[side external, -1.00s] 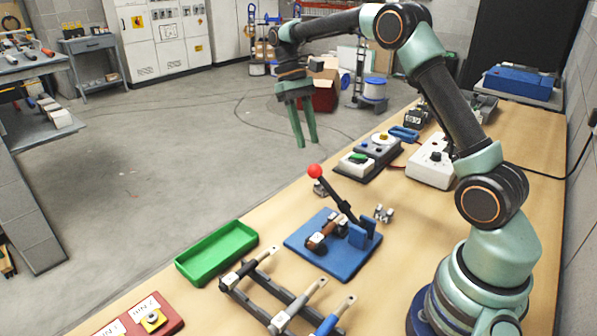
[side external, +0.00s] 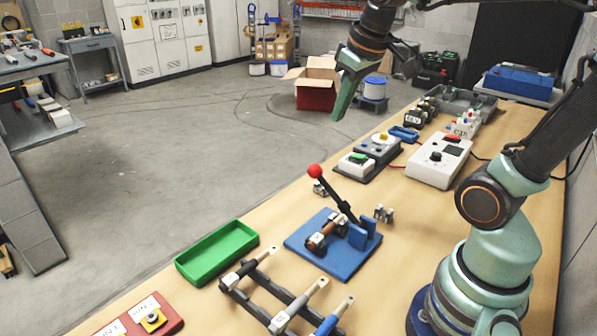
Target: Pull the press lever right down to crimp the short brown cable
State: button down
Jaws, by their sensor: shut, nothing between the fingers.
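The press lever (side external: 339,195) is a black bar with a red ball knob (side external: 314,171), and it slants up to the left from the blue press base (side external: 318,260). The short brown cable (side external: 325,233) lies on the base under the lever, with pale ends; its exact seating is too small to tell. My gripper (side external: 341,112) is shut and empty. It hangs high in the picture, above and to the right of the red knob and apart from it.
A green tray (side external: 217,252) stands left of the press. A dark rack (side external: 262,290) with several cables is in front. A switch box (side external: 369,159) and a white meter box (side external: 438,161) stand behind the press.

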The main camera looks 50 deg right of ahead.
send_near(314, 165)
jog(key=shift+t, duration=0.4)
jog(key=x, duration=0.2)
jog(key=s+x, duration=0.1)
jog(key=x, duration=0.3)
jog(key=shift+d+f, duration=0.15)
jog(key=shift+f, duration=0.45)
jog(key=shift+w, duration=0.1)
jog(key=shift+w+f+g, duration=0.4)
jog(key=shift+w+f, duration=0.2)
jog(key=shift+w+f+g+y, duration=0.2)
jog(key=shift+w+f+g, duration=0.6)
jog(key=shift+f, duration=0.65)
jog(key=shift+w+f+g+y, duration=0.2)
jog(key=shift+w+f+g, duration=0.6)
jog(key=shift+f, duration=0.6)
jog(key=shift+w+f+g+y, duration=0.2)
jog(key=shift+w+f+g, duration=0.6)
jog(key=shift+f, duration=0.65)
jog(key=shift+f, duration=0.1)
